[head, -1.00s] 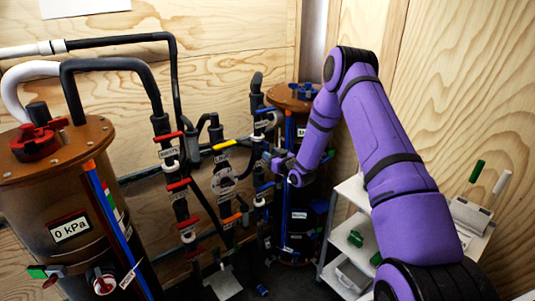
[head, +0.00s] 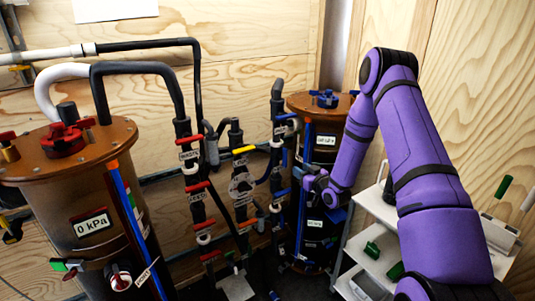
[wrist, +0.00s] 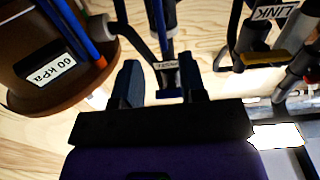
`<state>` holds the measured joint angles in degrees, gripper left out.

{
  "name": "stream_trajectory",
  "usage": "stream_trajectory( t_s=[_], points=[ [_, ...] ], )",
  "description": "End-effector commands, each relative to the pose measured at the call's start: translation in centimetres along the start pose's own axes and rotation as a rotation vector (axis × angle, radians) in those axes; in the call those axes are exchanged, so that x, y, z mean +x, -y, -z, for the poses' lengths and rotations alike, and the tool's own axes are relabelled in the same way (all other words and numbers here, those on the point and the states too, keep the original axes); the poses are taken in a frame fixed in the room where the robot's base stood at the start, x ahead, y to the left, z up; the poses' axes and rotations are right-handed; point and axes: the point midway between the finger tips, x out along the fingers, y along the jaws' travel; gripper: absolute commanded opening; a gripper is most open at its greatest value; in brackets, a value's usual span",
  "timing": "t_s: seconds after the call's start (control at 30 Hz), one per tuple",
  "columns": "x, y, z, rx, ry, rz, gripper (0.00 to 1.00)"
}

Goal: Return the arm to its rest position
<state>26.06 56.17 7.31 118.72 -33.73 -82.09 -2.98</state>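My purple arm (head: 420,170) reaches from the lower right, bends at a high elbow and comes down in front of the far brown tank (head: 325,108). My gripper (head: 312,182) is beside that tank, near its blue-handled valves. In the wrist view my gripper (wrist: 160,80) has its two dark fingers apart.
A near brown tank (head: 85,185) labelled 0 kPa stands at left. Pipes with red and yellow valve handles (head: 243,150) stand between the tanks. A white shelf cart (head: 375,205) is behind my arm at right. Wooden walls (head: 240,50) close the back and right.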

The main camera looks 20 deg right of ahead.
Motion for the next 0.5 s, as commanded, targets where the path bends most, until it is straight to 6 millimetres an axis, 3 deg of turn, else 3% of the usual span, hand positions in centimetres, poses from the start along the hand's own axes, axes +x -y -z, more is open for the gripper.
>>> stream_trajectory(
  t_s=[0.17,0.27,0.5],
  points=[
    [0.1,0.0,0.5,-0.006,0.006,0.000,0.38],
    [0.6,0.2,1.9,-0.024,0.035,-0.001,0.38],
    [1.2,1.1,8.4,-0.096,0.183,-0.023,0.38]
  ],
)
